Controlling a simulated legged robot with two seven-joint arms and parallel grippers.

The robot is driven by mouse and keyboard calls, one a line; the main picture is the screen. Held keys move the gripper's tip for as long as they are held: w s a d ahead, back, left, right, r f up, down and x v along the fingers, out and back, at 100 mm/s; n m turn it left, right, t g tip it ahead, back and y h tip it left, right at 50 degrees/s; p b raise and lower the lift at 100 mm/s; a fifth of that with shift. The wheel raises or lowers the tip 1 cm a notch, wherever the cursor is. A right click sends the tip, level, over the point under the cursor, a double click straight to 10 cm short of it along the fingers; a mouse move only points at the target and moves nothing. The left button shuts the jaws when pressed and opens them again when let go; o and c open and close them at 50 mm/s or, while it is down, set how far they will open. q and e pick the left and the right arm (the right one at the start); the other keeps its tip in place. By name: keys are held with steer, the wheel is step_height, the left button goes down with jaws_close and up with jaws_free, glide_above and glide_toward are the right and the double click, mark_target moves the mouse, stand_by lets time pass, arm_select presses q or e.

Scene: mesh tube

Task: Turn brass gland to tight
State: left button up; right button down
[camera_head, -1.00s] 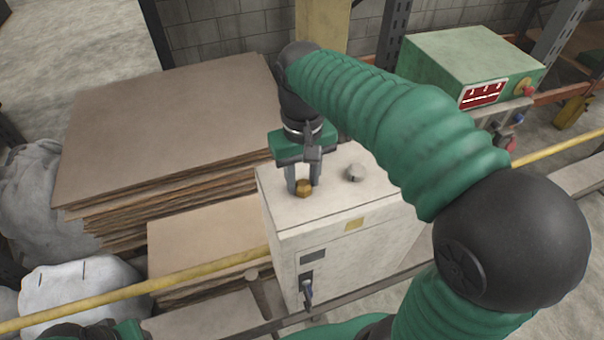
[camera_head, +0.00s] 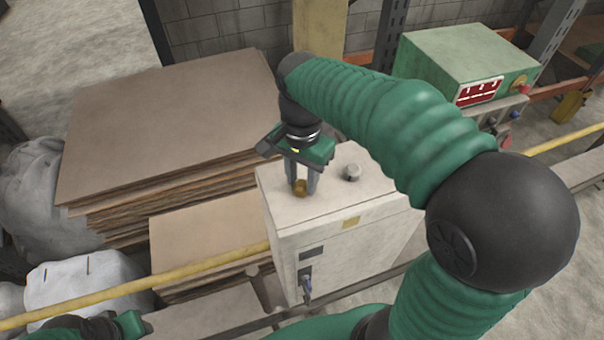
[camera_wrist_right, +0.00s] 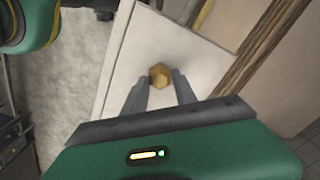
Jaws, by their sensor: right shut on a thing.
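The brass gland (camera_head: 300,187) is a small hexagonal brass fitting on top of the pale cabinet (camera_head: 335,222), near its left end. It also shows in the right wrist view (camera_wrist_right: 159,76), between the fingertips. My right gripper (camera_head: 302,187) points down from above and is shut on the gland, with a grey finger on each side of it. In the wrist view its fingers (camera_wrist_right: 160,92) reach up to the gland's sides. How tight the gland sits cannot be told. My left gripper (camera_head: 130,323) shows only partly at the bottom left edge; its jaws are not clear.
Stacked brown sheets (camera_head: 165,125) lie to the left. A yellow rail (camera_head: 200,264) crosses in front. A green box (camera_head: 470,62) with a red panel stands behind right.

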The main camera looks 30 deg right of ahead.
steer(key=m+p, duration=0.1)
steer(key=m, duration=0.4)
steer(key=shift+m, duration=0.3)
steer(key=m+p, duration=0.1)
steer(key=m, duration=0.3)
steer(key=shift+m+p, duration=0.3)
steer(key=shift+m, duration=0.1)
steer(key=c, duration=1.2)
jaws_free()
steer(key=shift+c, duration=0.2)
steer(key=shift+o, duration=1.2)
steer(key=shift+w+a, duration=0.1)
